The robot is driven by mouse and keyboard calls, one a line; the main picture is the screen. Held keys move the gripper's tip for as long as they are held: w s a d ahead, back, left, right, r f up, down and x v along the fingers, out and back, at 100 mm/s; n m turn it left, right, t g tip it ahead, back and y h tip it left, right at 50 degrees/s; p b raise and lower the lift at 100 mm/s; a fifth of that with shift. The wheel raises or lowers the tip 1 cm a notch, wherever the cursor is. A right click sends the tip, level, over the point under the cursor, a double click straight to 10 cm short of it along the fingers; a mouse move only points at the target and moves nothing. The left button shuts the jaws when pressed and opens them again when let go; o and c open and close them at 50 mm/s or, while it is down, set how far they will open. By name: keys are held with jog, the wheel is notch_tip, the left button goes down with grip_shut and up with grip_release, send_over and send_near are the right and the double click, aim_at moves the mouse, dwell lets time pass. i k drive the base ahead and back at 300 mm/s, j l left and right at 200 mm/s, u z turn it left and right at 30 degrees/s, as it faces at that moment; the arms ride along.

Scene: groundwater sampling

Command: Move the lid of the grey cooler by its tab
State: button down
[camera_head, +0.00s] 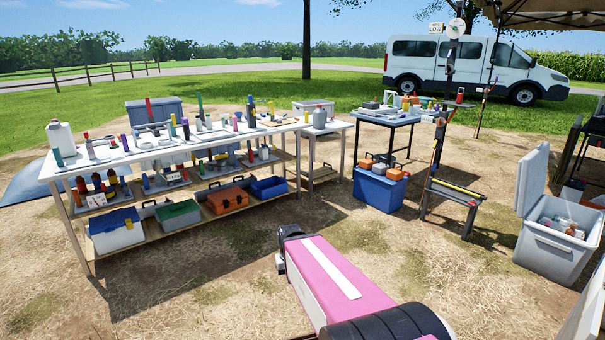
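The grey cooler (549,256) stands on the ground at the right, with several bottles (562,226) inside. Its lid (532,180) is raised and stands nearly upright along the cooler's left side. I cannot make out the tab on the lid. My pink arm reaches up from the bottom middle, well to the left of the cooler, and ends in a dark joint. My gripper does not show, so its opening and anything in it are hidden.
A long white table (100,160) with many items and a loaded lower shelf stands at the left. A dark folding table (384,118), a blue cooler (379,193) and a dark stand (447,194) are behind. Bare ground lies between my arm and the grey cooler.

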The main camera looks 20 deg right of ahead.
aim_at(532, 169)
jog(key=i+l+z, duration=0.25)
jog(key=i+z, duration=0.15)
jog(key=i+l+z, duration=0.1)
jog(key=i+z, duration=0.3)
jog(key=i, duration=0.15)
jog(key=i+z, duration=0.4)
jog(key=i+j+z, duration=0.25)
jog(key=i+z, duration=0.15)
jog(key=i, duration=0.15)
jog(key=i+l, duration=0.35)
jog(key=i, duration=0.2)
jog(key=i+l, duration=0.3)
jog(key=i, duration=0.25)
jog(key=i+l, duration=0.35)
jog(key=i, duration=0.25)
jog(key=j+u, duration=0.05)
